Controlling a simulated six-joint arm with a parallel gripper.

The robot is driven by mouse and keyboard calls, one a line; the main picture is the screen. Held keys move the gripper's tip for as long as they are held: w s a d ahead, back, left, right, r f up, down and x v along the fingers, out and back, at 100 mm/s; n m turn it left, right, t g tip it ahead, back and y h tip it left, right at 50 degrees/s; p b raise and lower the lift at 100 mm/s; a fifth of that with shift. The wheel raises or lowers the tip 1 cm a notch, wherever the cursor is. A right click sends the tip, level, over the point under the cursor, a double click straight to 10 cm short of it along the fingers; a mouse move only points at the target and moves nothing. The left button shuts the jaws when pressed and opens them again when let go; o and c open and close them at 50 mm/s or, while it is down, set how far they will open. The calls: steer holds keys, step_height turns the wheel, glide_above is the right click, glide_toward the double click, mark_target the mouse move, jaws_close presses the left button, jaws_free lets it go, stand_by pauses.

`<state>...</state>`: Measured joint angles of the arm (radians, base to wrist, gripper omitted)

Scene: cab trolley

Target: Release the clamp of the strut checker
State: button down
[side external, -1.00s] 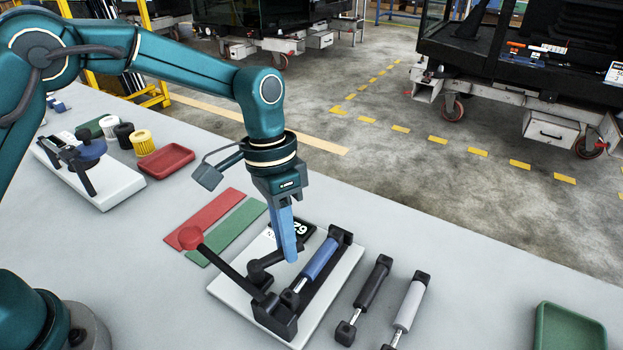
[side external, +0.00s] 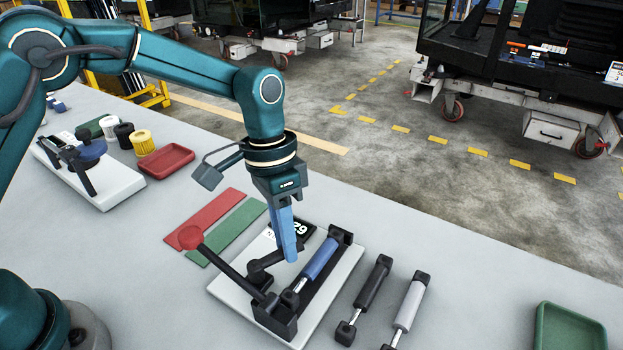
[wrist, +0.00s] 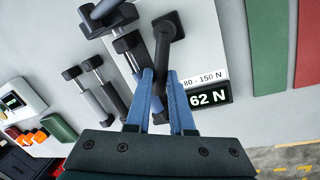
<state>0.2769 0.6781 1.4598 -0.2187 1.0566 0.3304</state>
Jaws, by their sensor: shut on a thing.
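The strut checker (side external: 330,285) is a white plate with black end blocks, and it holds a blue strut (side external: 318,260). Its display (wrist: 208,97) reads 62 N in the wrist view, under a label of 80 - 150 N. A black lever with a red ball (side external: 190,237) leans up to the left from the front block. A short black clamp arm (wrist: 166,45) runs beside the strut. My gripper (side external: 291,258) points down beside the strut. Its blue fingers (wrist: 163,82) are shut on the end of the black clamp arm; the contact is partly hidden.
A black strut (side external: 366,297) and a grey strut (side external: 408,307) lie right of the checker. A red mat (side external: 205,218) and a green mat (side external: 232,230) lie left of it. A green tray (side external: 568,333) stands at the right, with bare bench between.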

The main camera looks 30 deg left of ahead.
steer(key=shift+r, duration=0.1)
steer(key=a+n, duration=0.1)
steer(key=n, duration=0.2)
steer(key=a+n+t, duration=0.1)
steer(key=n, duration=0.1)
steer(key=shift+w+a+n, duration=0.25)
steer(key=shift+a+n, duration=0.05)
steer(key=c, duration=0.8)
jaws_free()
steer(key=shift+a+r, duration=0.25)
steer(key=shift+r, duration=1)
steer(key=shift+a+r, duration=0.25)
steer(key=shift+r, duration=1)
